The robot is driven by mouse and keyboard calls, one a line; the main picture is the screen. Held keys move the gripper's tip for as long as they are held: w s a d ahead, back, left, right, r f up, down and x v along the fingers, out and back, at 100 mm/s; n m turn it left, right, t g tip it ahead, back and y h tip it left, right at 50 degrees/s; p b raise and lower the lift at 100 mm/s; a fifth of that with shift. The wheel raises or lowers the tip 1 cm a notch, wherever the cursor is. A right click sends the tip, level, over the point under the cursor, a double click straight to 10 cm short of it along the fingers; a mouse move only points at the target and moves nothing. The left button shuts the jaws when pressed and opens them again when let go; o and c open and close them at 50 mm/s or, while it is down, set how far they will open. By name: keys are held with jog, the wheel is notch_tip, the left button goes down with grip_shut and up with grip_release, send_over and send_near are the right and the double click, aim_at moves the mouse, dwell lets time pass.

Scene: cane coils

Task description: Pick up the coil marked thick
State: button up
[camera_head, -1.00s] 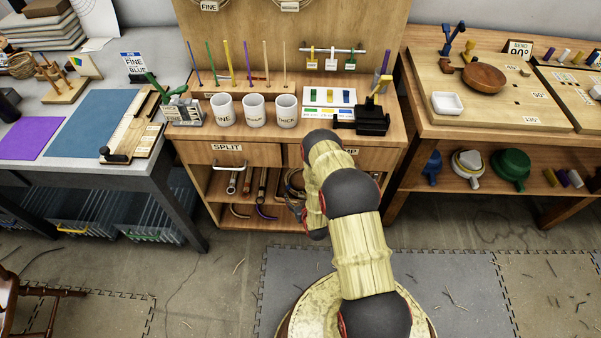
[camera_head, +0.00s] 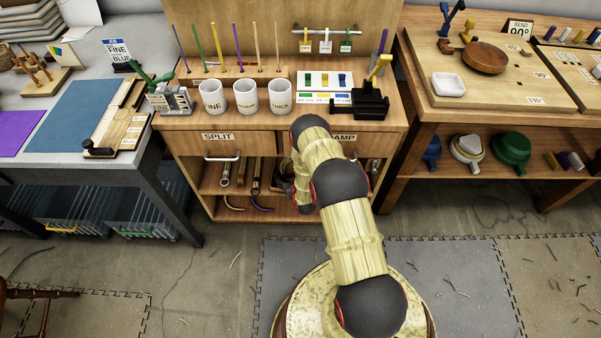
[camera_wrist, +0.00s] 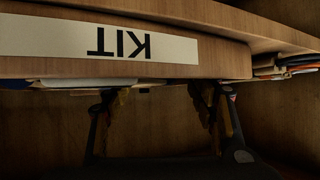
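I cannot make out a coil marked thick in either view. Dark curved shapes (camera_head: 285,172) show in the cabinet's lower opening just left of my arm, too small to identify. My gripper shows in the wrist view (camera_wrist: 158,105) with its two fingers spread apart and nothing visible between them. It is inside a dim wooden space, close to a board with an upside-down KIT label (camera_wrist: 120,42). In the head view my arm hides the gripper at the cabinet front.
The wooden cabinet carries a SPLIT label (camera_head: 218,137) over shelves with tubes (camera_head: 226,174). On its top stand white cups, one marked THICK (camera_head: 280,97), and a black fixture (camera_head: 360,104). A grey table (camera_head: 140,160) is left, a wooden bench (camera_head: 415,118) right. The floor in front is open.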

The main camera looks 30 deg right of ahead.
jog(key=shift+c, duration=1.3)
jog(key=shift+s+f, duration=0.15)
jog(key=shift+f, duration=0.05)
jog(key=c, duration=1.1)
grip_shut()
